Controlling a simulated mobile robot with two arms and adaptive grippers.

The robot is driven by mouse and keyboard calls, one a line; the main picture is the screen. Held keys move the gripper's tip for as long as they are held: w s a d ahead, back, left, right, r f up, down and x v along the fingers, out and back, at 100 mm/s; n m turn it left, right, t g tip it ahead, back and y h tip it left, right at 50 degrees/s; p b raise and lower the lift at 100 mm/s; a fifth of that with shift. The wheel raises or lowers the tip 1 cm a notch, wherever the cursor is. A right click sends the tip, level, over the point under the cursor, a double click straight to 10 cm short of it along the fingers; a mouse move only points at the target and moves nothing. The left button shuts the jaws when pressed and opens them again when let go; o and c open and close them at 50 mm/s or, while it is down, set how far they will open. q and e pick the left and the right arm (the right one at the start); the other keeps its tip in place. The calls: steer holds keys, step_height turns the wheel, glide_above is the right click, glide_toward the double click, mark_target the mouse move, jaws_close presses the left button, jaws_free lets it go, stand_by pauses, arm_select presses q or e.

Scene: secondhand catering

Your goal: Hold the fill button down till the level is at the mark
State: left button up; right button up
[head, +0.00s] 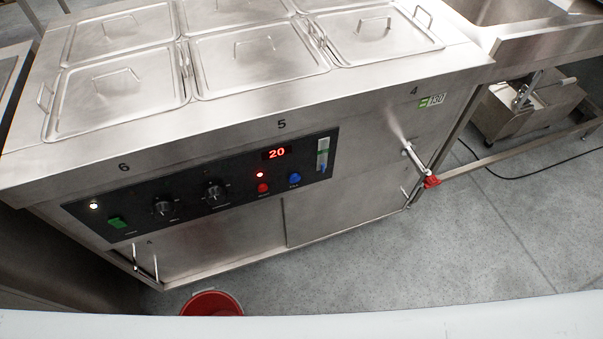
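The steel bain-marie unit (350,190) stands ahead with a black control panel (135,215) on its front. A blue button (294,178) sits near the panel's right end, beside a red button (263,188); their labels are too small to read. No gripper is in view, and nothing touches the buttons.
Lidded steel pans (260,58) fill the top. A drain pipe with a red handle (432,181) sticks out at the right front. A red bucket (211,303) stands on the floor below. A black cable crosses the floor at right. A pale edge spans the bottom.

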arm_select(q)
steer(key=shift+c, duration=0.3)
jaws_close()
steer(key=shift+s+a, duration=0.1)
stand_by(1.0)
